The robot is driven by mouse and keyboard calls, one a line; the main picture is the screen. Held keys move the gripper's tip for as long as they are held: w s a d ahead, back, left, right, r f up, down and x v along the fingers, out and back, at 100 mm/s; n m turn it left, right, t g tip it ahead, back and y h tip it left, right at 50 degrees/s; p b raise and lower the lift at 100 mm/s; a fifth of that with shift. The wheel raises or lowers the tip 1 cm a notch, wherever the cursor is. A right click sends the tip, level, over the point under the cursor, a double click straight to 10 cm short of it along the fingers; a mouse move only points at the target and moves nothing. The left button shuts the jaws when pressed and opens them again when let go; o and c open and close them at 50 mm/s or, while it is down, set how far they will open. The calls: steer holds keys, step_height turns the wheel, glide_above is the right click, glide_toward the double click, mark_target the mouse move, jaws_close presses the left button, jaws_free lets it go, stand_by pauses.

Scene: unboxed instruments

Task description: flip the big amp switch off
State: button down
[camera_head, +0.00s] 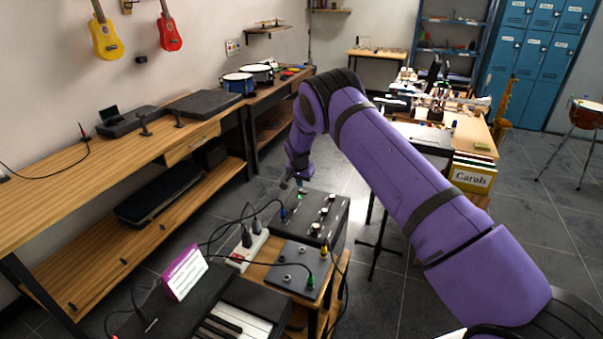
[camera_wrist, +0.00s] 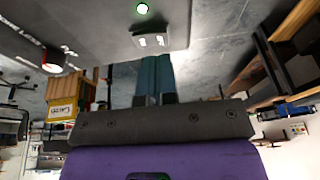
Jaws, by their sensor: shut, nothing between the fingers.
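The big amp (camera_head: 340,213), a dark box with a row of pale knobs on top, stands low in the middle of the head view. My gripper (camera_head: 293,184) is over its far left edge, pointing down. A small light block with two bright patches, seemingly the switch (camera_wrist: 160,40), shows just beyond the fingertips. My gripper (camera_wrist: 155,58) is shut and empty. I cannot tell whether it touches the switch, or which way the switch is tipped.
A second dark box (camera_head: 290,267) with plugged cables, a white power strip (camera_head: 247,250) and a keyboard (camera_head: 230,325) lie nearer. A long wooden bench (camera_head: 60,195) runs along the left. Open floor (camera_head: 400,290) lies to the right of the amp.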

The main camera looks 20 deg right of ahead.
steer(key=shift+w+a+f, duration=0.1)
steer(key=shift+f, duration=0.8)
steer(key=shift+a+f+h, duration=0.15)
steer(key=shift+f+h, duration=0.15)
steer(key=shift+f, duration=0.05)
steer(key=shift+d, duration=0.2)
steer(key=shift+s+d+r+g, duration=0.2)
steer(key=shift+s+d+g, duration=0.1)
steer(key=shift+s+d, duration=0.15)
steer(key=v, duration=1)
steer(key=shift+r, duration=0.4)
